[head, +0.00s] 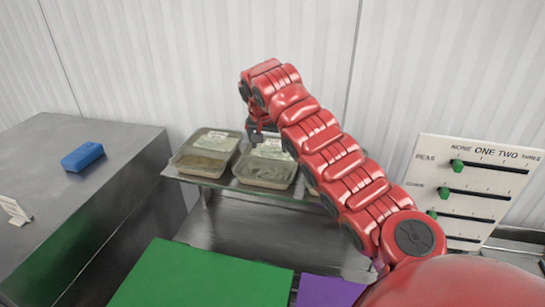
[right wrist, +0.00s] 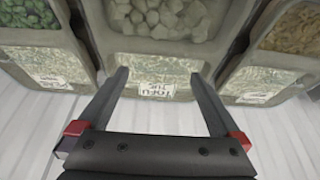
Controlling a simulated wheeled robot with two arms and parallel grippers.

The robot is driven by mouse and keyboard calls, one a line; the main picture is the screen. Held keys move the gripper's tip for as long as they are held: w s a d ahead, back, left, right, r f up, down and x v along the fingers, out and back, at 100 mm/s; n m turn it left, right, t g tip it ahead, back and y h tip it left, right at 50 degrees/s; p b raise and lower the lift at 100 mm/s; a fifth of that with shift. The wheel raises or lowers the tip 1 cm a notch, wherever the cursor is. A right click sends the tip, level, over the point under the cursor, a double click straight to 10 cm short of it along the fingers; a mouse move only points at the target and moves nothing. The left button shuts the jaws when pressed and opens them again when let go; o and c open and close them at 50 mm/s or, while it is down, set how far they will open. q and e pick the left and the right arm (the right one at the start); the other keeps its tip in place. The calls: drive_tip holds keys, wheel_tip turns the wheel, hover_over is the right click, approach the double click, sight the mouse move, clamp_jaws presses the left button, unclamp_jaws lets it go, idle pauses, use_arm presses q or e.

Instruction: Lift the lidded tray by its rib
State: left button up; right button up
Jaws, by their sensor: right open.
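Several trays with grey rims stand in a row on a metal shelf. In the right wrist view the middle tray (right wrist: 95,42) holds white cubes and has a speckled panel with a label that seems to read TOFU (right wrist: 157,88). Which part is the lid's rib I cannot tell. My right gripper (right wrist: 159,75) is open, with its two fingers apart on either side of that label; nothing is between them. Whether the fingers touch the tray I cannot tell. In the head view the right gripper (head: 261,134) hangs over the trays, and my arm hides the trays behind it. My left gripper is out of view.
Neighbouring trays hold green pieces (right wrist: 28,14) and brown pieces (right wrist: 290,30). A blue block (head: 82,157) lies on the left counter (head: 60,210). A green board (head: 200,280) and a purple one (head: 328,291) lie in front. A slider panel (head: 480,160) stands at right.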

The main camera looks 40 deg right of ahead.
drive_tip(key=shift+w+d+f, duration=0.25)
drive_tip(key=shift+d+f, duration=0.1)
drive_tip(key=shift+f, duration=0.15)
drive_tip(key=shift+w+d+f, duration=0.2)
drive_tip(key=shift+d+f, duration=0.1)
drive_tip(key=shift+f, duration=0.2)
drive_tip(key=shift+s+a+r, duration=0.15)
drive_tip(key=shift+a+r, duration=0.05)
drive_tip(key=shift+a, duration=0.05)
drive_tip(key=shift+s+a+r, duration=0.1)
drive_tip(key=shift+s+a, duration=0.05)
drive_tip(key=shift+a, duration=0.05)
drive_tip(key=shift+c, duration=0.7)
drive_tip(key=shift+d, duration=0.1)
drive_tip(key=c, duration=0.9)
drive_tip(key=shift+o, duration=0.2)
